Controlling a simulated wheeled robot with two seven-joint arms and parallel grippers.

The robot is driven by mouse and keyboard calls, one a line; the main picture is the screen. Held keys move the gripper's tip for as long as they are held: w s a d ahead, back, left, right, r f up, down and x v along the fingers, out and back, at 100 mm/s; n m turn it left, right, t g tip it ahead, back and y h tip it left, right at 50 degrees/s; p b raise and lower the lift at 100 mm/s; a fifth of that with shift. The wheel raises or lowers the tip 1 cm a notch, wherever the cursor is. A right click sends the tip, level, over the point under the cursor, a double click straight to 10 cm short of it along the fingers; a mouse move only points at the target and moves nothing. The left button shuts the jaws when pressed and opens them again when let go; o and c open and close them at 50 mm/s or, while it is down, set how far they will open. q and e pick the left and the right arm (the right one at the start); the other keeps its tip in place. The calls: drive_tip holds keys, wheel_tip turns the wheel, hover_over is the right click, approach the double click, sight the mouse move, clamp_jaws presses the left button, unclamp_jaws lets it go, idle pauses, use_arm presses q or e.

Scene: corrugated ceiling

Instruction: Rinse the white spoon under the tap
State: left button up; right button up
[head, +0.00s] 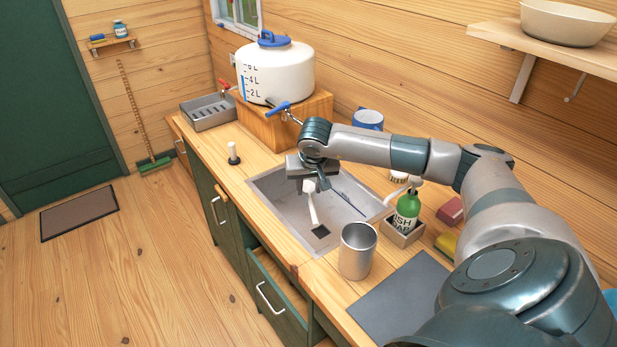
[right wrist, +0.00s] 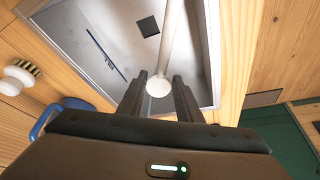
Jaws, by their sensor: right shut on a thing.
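The white spoon (head: 313,208) hangs from my right gripper (head: 308,186) over the grey sink (head: 267,188), its lower end down in the basin. In the right wrist view, my right gripper (right wrist: 160,92) has its fingers on either side of the white spoon (right wrist: 172,40), which reaches away over the sink (right wrist: 92,45). The tap (head: 290,115) with a blue lever sticks out of the white water tank (head: 280,70), above and behind the gripper. I see no water stream. My left gripper is out of view.
A metal cup (head: 357,252) stands at the sink's near corner. A green soap bottle (head: 407,212) stands in a small holder right of the sink. A blue mug (head: 368,119) is behind. The drawer (head: 276,298) below is ajar.

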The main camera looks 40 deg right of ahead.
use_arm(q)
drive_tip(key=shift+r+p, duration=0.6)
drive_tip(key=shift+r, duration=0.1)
use_arm(e)
drive_tip(key=s+a+r, duration=0.2)
drive_tip(key=r, duration=0.1)
drive_tip(key=shift+s+a, duration=0.25)
drive_tip(key=shift+a, duration=0.1)
